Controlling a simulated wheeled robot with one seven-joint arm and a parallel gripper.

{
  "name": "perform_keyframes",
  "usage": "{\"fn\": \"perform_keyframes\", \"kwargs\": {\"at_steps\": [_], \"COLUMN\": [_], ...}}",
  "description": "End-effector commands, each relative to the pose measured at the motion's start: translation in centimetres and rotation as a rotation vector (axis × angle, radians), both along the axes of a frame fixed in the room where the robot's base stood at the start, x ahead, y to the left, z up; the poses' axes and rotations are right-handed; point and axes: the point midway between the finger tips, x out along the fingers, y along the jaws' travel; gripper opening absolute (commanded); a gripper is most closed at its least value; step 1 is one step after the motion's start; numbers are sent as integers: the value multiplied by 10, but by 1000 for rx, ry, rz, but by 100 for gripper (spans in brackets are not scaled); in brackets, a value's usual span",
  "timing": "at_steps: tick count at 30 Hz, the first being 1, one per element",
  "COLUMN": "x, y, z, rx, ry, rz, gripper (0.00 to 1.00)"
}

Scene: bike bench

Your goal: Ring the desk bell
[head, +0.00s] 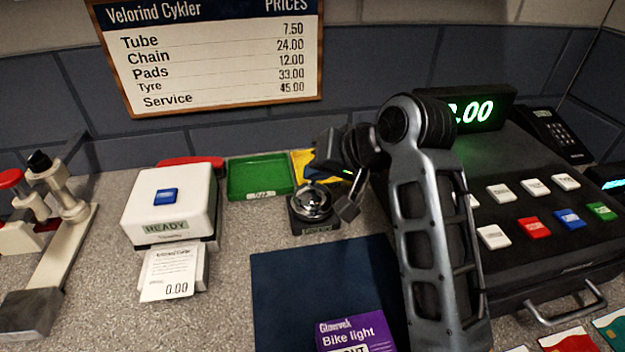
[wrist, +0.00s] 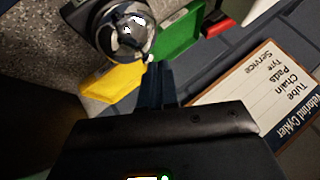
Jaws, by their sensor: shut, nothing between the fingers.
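The desk bell (head: 312,203) has a shiny silver dome on a dark square base and stands upright on the counter. In the wrist view the bell (wrist: 125,30) is at the top, partly cut off by the frame edge. My gripper (head: 346,208) is shut and empty. In the head view its tip is at the bell's right side. In the wrist view my gripper (wrist: 152,68) points at the near edge of the dome. I cannot tell whether it touches the bell.
A green tray (head: 260,177) and a yellow tray (head: 303,165) lie behind the bell. A white receipt printer (head: 170,205) stands left, and a cash register (head: 540,205) right. A dark blue mat (head: 285,285) with a purple bike light box (head: 355,333) lies in front.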

Motion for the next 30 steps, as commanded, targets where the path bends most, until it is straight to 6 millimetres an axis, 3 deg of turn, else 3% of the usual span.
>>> {"fn": "perform_keyframes", "kwargs": {"at_steps": [13,30], "x": [0,0], "y": [0,0], "z": [-3,16], "rx": [0,0], "ry": [0,0], "rz": [0,0], "gripper": [0,0]}}
